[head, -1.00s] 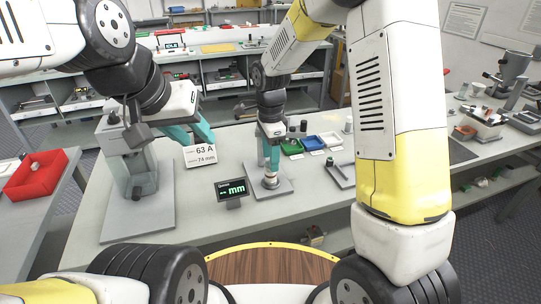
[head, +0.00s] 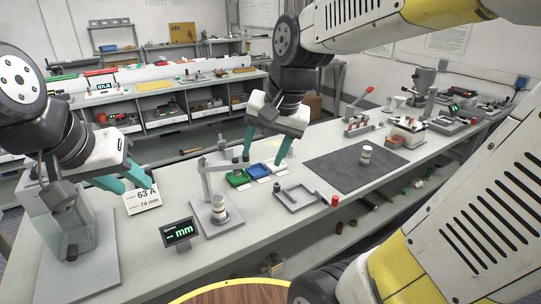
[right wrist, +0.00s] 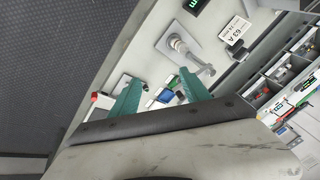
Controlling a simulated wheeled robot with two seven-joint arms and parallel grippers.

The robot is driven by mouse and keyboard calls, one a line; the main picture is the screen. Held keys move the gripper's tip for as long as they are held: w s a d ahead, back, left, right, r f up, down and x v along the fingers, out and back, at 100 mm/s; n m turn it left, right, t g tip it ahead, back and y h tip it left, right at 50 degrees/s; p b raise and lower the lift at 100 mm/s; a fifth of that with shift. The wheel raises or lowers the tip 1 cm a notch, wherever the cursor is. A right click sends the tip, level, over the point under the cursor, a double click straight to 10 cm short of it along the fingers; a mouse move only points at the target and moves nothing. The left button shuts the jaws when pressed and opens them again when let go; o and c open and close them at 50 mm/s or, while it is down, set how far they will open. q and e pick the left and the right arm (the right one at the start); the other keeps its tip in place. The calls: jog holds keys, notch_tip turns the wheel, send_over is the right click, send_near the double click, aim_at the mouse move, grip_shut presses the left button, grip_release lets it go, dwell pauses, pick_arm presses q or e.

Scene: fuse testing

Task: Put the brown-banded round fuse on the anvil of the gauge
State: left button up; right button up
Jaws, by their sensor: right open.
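The brown-banded round fuse (head: 219,212) stands upright on the anvil of the gauge (head: 206,180), under its arm. Its band looks small and dull here. The right wrist view also shows this fuse (right wrist: 177,43) at the gauge. The small gauge display (head: 181,232) reads dashes and "mm". My right gripper (head: 264,158) is open and empty, above and behind the gauge, near the small bins. My left gripper (head: 138,188) has its fingers apart at the left, by the card reading 63 A, 74 mm (head: 143,201); nothing shows between the fingers.
Green (head: 237,178), blue (head: 257,171) and white bins stand behind the gauge. A grey tray frame (head: 300,198) lies to its right. Another banded fuse (head: 366,155) stands on a dark mat (head: 330,165). A clear-shielded device (head: 75,235) stands at the left.

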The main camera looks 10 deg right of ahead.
jog(key=s+d+n+t, duration=0.2)
jog(key=s+n, duration=0.2)
jog(key=s, duration=0.2)
jog(key=shift+s+d+r+n, duration=0.3)
jog(key=shift+s+r+n, duration=0.05)
jog(key=shift+r+n, duration=0.1)
